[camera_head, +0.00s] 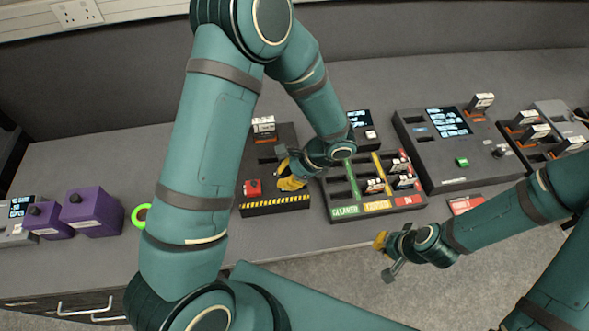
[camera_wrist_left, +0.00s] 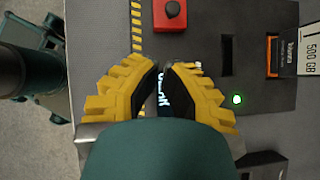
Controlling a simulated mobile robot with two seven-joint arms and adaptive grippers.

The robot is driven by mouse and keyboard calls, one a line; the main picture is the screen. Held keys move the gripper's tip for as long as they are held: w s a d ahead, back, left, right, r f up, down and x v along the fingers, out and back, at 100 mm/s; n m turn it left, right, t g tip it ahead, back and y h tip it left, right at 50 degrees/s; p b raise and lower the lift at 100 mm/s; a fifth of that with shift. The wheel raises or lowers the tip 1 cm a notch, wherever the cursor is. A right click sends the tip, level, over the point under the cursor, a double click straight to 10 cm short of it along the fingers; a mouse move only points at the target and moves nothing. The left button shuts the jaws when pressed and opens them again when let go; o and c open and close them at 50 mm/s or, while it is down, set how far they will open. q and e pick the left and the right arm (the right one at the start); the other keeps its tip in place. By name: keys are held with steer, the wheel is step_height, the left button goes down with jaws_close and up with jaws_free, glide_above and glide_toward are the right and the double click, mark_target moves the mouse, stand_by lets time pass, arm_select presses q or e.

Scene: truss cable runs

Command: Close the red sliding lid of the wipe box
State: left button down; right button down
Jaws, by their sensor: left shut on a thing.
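A dark grey box (camera_head: 283,133) with a yellow-and-black striped front edge stands in the middle of the bench. It appears to be the wipe box. A red square part with a round knob (camera_head: 252,187) is on its top, and it also shows in the left wrist view (camera_wrist_left: 171,14). I cannot make out a separate red lid. My left gripper (camera_head: 287,177) is over the box, right of the red part. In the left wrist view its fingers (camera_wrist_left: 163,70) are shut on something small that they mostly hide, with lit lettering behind. My right gripper (camera_head: 383,252) is in front of the bench, its jaw opening unclear.
A tray with green, yellow and red labelled lanes (camera_head: 376,205) holds several small drives, right of the box. A larger console (camera_head: 455,172) with a screen and green button stands beyond. Purple boxes (camera_head: 92,210) and a green ring (camera_head: 138,216) are left.

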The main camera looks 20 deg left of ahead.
mark_target(250, 191)
arm_select(q)
steer(key=shift+s+a+f, duration=0.35)
steer(key=shift+a+f, duration=0.15)
steer(key=shift+a, duration=0.35)
steer(key=shift+s+a+f, duration=0.35)
steer(key=shift+a+f, duration=0.15)
steer(key=shift+a, duration=0.3)
steer(key=shift+s+a+f, duration=0.35)
steer(key=shift+a+f, duration=0.15)
steer(key=shift+a, duration=0.35)
steer(key=shift+s+a+f+b, duration=0.1)
steer(key=shift+s+a+b, duration=0.25)
steer(key=shift+a, duration=0.25)
steer(key=shift+s+a+f+b, duration=0.1)
steer(key=shift+s+a+b, duration=0.1)
steer(key=shift+s+a, duration=0.3)
steer(key=shift+w+a+r, duration=0.1)
steer(key=shift+w, duration=0.05)
arm_select(e)
steer(key=shift+f, duration=0.65)
